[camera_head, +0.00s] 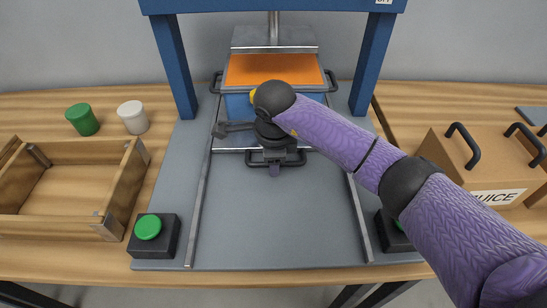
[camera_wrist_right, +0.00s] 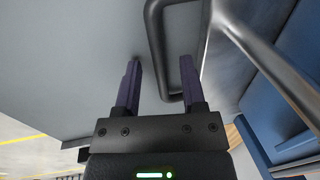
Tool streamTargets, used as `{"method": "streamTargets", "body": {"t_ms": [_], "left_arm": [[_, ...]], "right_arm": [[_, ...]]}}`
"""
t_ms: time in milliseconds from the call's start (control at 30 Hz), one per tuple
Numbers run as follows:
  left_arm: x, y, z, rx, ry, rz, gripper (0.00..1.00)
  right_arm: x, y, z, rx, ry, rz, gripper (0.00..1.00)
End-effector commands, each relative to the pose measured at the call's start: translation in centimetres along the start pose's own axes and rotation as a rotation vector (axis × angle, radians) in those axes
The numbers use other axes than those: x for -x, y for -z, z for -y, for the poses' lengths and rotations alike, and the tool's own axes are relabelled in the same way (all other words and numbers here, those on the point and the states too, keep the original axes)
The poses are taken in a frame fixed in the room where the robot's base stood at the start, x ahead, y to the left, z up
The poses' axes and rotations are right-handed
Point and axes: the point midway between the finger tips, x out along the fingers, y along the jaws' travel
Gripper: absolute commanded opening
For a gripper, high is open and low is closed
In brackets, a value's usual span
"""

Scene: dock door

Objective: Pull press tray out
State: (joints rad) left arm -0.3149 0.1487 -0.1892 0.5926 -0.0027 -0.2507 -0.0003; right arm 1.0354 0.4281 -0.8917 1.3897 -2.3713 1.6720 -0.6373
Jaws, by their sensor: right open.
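The press tray (camera_head: 228,149) sits between two metal rails under the blue press, and its front edge shows. Its black front handle (camera_head: 290,161) also shows in the right wrist view (camera_wrist_right: 158,45). My right gripper (camera_head: 274,170) is at this handle, partly covering it and the tray. In the right wrist view its two dark fingers (camera_wrist_right: 160,70) are apart, with part of the handle loop between them. I cannot tell whether they touch it. An orange-topped block (camera_head: 272,68) with black side handles sits at the back of the press. My left gripper is not in view.
Two green buttons on black boxes, left (camera_head: 148,227) and right (camera_head: 393,232), flank the clear grey plate (camera_head: 285,220). A wooden tray (camera_head: 70,190), a green cylinder (camera_head: 82,119) and a white one (camera_head: 132,117) stand left. A labelled box (camera_head: 470,180) stands right.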

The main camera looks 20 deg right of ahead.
Motion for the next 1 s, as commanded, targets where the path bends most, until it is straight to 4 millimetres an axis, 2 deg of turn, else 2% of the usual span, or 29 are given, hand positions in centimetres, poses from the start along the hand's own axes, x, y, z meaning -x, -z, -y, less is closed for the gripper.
{"method": "streamTargets", "body": {"t_ms": [33,200,267,1000], "left_arm": [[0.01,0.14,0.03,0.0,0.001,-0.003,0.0],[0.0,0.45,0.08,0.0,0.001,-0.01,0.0],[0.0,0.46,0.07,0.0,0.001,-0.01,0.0],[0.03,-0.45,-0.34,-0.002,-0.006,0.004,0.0]], "right_arm": [[0.03,0.0,0.0,0.0,0.0,0.0,0.46],[0.03,0.0,0.0,0.0,0.0,0.0,0.1],[0.03,0.0,0.0,0.0,0.0,0.0,0.0],[0.04,-0.01,0.01,0.0,0.001,0.001,0.0]]}}
